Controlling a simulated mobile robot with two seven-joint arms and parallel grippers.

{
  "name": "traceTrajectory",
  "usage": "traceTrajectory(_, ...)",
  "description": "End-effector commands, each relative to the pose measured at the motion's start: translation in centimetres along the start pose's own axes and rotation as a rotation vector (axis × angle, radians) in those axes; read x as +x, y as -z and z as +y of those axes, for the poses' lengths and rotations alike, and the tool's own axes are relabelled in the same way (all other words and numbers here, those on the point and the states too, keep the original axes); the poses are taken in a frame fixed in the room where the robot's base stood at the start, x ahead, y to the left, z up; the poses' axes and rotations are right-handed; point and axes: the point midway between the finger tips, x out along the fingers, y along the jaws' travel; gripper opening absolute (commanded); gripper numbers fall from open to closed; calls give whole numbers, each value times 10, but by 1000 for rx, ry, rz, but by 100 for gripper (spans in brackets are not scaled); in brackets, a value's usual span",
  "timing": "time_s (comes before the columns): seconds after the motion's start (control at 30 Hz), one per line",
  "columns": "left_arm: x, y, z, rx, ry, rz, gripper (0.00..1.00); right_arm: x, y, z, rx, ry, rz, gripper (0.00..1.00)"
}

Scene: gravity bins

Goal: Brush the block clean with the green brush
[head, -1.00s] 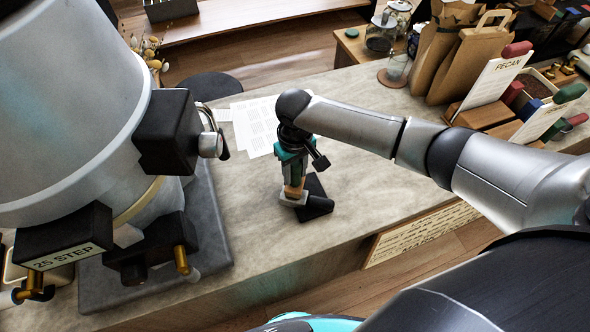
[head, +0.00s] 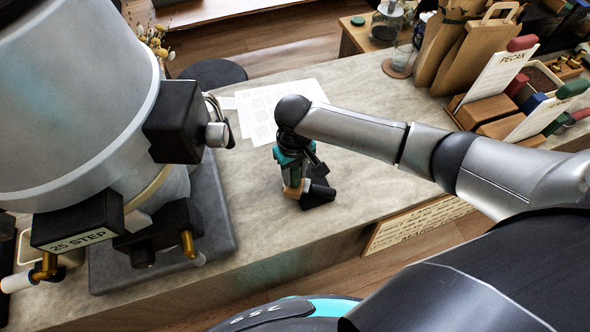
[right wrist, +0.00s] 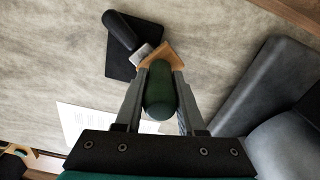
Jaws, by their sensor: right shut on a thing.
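The green brush has a dark green handle (right wrist: 159,95) and a wooden head. My right gripper (right wrist: 160,74) is shut on the handle, with the wooden head beyond the fingertips. In the head view my right gripper (head: 293,176) points down at the counter, and the wooden head (head: 293,191) shows below it. A flat black block (right wrist: 121,66) lies beside the brush head, also seen in the head view (head: 318,201). A dark handle with a pale metal end (right wrist: 120,29) lies over it. I cannot tell whether the bristles touch the block. My left gripper is not in view.
A large gravity bin labelled 25 STEP (head: 80,243) stands on a grey base at the left. Paper sheets (head: 262,105) lie behind the gripper. Paper bags (head: 470,50) and sign holders (head: 495,75) stand at the right. The counter's front edge is close to the block.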

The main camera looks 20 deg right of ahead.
Motion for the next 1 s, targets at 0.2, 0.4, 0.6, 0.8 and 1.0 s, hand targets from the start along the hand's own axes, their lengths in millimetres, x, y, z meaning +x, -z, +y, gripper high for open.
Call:
traceTrajectory(0.2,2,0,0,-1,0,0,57,0,7,7,2,-1,2,0)
traceTrajectory(0.4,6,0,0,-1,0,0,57,2,18,17,2,-1,3,0)
traceTrajectory(0.6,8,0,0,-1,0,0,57,2,25,24,1,0,1,0)
traceTrajectory(0.8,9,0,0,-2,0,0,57,2,26,26,0,-1,1,0)
traceTrajectory(1.0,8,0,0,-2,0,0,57,2,25,26,0,-1,1,0)
